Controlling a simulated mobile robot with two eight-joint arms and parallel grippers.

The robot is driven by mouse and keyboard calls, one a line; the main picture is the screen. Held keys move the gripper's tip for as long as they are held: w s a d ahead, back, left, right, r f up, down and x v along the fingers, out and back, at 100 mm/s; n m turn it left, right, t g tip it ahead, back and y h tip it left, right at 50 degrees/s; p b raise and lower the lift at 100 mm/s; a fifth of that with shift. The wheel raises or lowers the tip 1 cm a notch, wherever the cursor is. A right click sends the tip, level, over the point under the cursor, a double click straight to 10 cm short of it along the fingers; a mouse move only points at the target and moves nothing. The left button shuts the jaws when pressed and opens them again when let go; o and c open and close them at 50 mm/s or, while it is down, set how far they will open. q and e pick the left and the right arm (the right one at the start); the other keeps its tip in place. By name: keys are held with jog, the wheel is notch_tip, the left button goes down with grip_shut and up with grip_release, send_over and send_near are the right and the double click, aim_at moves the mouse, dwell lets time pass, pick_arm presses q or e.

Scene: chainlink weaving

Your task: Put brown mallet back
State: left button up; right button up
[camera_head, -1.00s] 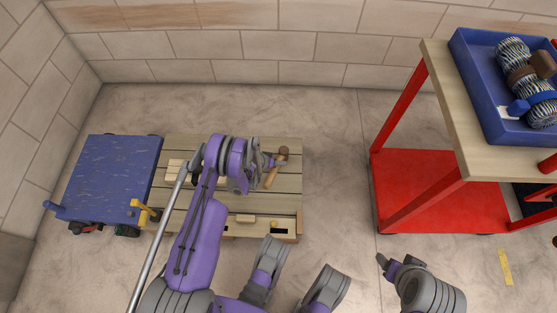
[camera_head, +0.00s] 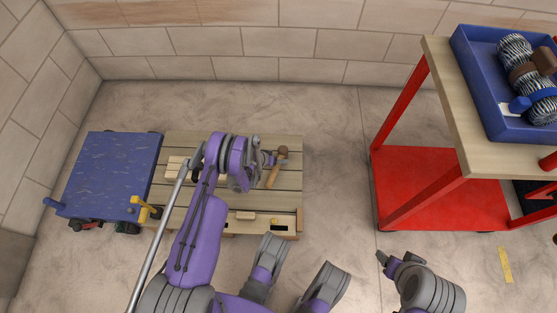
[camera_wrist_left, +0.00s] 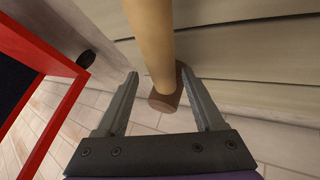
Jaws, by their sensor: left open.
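The brown mallet (camera_head: 272,176) lies on the right part of the slatted wooden bench top, its dark brown head toward the wall and its light handle toward me. My left gripper (camera_head: 269,159) is at the mallet, close to its head. In the left wrist view, the fingers of my left gripper (camera_wrist_left: 159,70) are apart, with the light mallet handle (camera_wrist_left: 152,40) between them and gaps on the sides. The brown mallet head (camera_wrist_left: 166,100) shows beyond the handle. My right gripper (camera_head: 382,258) is at the lower right, away from the mallet; its jaw gap is too small to judge.
A blue cart (camera_head: 110,170) adjoins the bench (camera_head: 290,200) on the left. A red cart with a wooden top (camera_head: 475,145) stands at the right, carrying a blue tray (camera_head: 480,85) with wire coils and another brown-headed tool. Floor between bench and red cart is clear.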

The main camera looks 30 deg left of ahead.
pick_arm(q)
jog(key=p+v, duration=0.2)
jog(key=v, duration=0.8)
jog(key=shift+s+r+p, duration=0.15)
jog(key=shift+r+p, duration=0.2)
